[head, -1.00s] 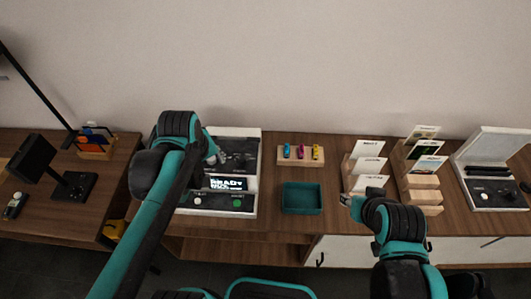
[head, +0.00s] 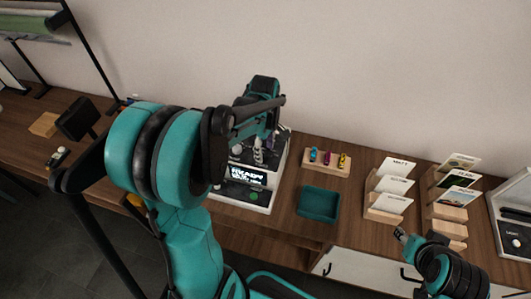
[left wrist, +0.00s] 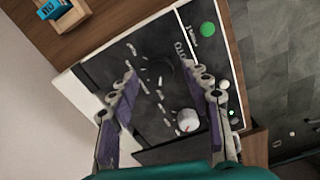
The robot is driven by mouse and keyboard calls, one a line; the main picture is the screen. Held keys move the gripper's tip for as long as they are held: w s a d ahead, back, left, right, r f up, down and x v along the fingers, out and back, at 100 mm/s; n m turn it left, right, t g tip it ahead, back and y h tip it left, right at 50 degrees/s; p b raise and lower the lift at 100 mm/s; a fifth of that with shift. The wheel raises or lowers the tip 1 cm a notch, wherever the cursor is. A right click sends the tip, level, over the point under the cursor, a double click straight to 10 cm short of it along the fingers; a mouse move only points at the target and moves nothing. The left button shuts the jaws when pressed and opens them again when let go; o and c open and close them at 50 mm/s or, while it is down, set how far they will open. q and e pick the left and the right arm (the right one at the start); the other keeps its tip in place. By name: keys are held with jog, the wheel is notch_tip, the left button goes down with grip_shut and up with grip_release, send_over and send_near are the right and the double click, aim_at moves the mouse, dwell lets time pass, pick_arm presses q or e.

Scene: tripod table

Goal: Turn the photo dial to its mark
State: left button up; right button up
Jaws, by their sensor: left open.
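The white-cased machine (head: 268,203) stands on the wooden counter, with a lit screen and a black panel. In the left wrist view its black panel (left wrist: 100,70) carries a dark round dial (left wrist: 160,72) ringed by small white labels, with large lettering partly readable as "OTO" beside it. The dial's pointer is too dim to read. My left gripper (head: 262,152) is over the machine; in the left wrist view its open fingers (left wrist: 168,98) frame the dial area, with nothing between them. Contact cannot be told. My right gripper (head: 402,235) is low at the right, away from the machine.
The panel also has a pale knob (left wrist: 187,121) and a green button (left wrist: 207,29). Right of the machine are a teal tray (head: 320,204), a wooden block (head: 326,168) with small coloured pieces, and card holders (head: 384,203). A wall stands behind.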

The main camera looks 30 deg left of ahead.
pick_arm(q)
jog(key=shift+f, duration=0.65)
jog(key=shift+c, duration=0.3)
grip_shut()
